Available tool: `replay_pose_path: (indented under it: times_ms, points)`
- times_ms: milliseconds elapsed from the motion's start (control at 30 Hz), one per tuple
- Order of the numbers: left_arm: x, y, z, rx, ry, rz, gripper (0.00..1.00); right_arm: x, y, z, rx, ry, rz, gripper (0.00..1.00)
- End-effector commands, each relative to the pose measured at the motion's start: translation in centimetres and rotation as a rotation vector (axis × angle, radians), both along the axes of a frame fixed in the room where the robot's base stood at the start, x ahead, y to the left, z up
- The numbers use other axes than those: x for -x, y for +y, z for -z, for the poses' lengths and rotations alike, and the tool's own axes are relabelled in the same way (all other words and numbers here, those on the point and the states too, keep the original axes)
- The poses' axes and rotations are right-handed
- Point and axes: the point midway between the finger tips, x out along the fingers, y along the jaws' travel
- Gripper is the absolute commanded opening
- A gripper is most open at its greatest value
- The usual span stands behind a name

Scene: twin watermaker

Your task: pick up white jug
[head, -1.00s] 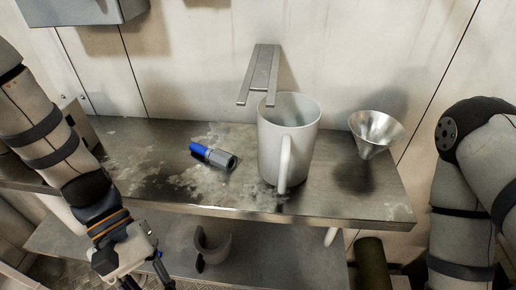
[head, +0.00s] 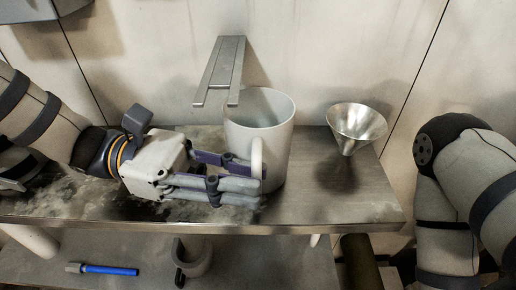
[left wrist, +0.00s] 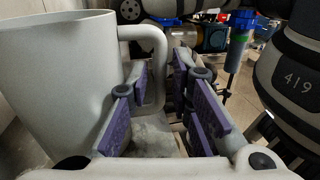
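The white jug (head: 270,130) stands upright on the metal shelf top, its handle (head: 256,160) facing the front. My left gripper (head: 245,178) comes in from the left at the handle, with one finger behind and one in front. In the left wrist view the jug (left wrist: 60,80) fills the left side. There the handle (left wrist: 158,75) reaches between the spread, purple-padded fingertips of my left gripper (left wrist: 165,90). The gripper is open, with a gap beside the handle. My right arm is at the right, but its gripper is out of view.
A metal funnel (head: 356,124) is held right of the jug. A flat metal bracket (head: 221,70) juts from the wall above the jug's left side. A blue and grey pen-like item (head: 105,269) and a grey curved part (head: 195,258) are on the lower shelf.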

Motion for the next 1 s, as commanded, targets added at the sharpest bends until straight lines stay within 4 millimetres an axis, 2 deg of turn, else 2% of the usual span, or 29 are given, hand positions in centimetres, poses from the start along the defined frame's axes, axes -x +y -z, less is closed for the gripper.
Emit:
replay_pose_path:
  times_ms: [133,333,367,433,833,1000]
  points:
    - [0.4,-1.7,0.2,-0.002,0.003,0.0,0.2,0.3,0.0,0.3,0.001,0.011,0.0,0.43]
    - [0.4,-1.9,0.1,-0.001,-0.001,-0.001,0.2,0.3,0.0,0.3,0.001,0.009,0.0,0.43]
    - [0.4,-1.9,0.1,-0.001,-0.001,-0.001,0.15,0.3,0.0,0.3,0.001,0.009,0.0,0.43]
    - [0.4,-1.9,0.1,-0.001,-0.001,-0.001,0.0,0.3,0.0,0.3,0.001,0.009,0.0,0.43]
    - [0.4,-1.8,0.0,0.001,-0.003,0.0,0.0,0.2,0.0,0.2,0.001,0.008,0.0,0.43]
    - [0.7,-1.8,-0.9,0.003,-0.007,0.0,0.0,-0.3,0.0,-0.3,0.0,-0.012,0.0,0.43]
